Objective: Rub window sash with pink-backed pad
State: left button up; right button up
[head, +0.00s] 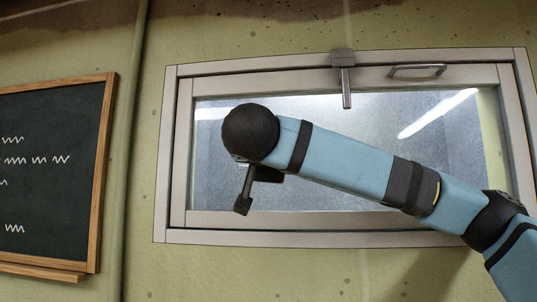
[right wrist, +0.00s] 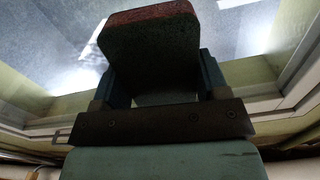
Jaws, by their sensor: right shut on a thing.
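The window sash (head: 270,84) is a pale frame around a grey, frosted-looking pane, set in the wall. In the head view my right arm crosses in front of it from the right, and its black rounded wrist covers part of the pane's left side. In the right wrist view my right gripper (right wrist: 158,72) is shut on the pad (right wrist: 150,48), a dark block with a reddish-pink edge at its far end. The pad is seen against the pane; whether it touches cannot be told. The head view does not clearly show the pad. My left gripper is out of view.
A metal latch (head: 345,80) hangs over the sash's top rail, with a bar handle (head: 417,70) to its right. A wood-framed chalkboard (head: 50,170) hangs on the left, beside a vertical pipe (head: 130,150). The wall below the window is clear.

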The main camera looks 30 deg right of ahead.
jog(key=shift+x, duration=0.95)
jog(key=shift+d, duration=0.1)
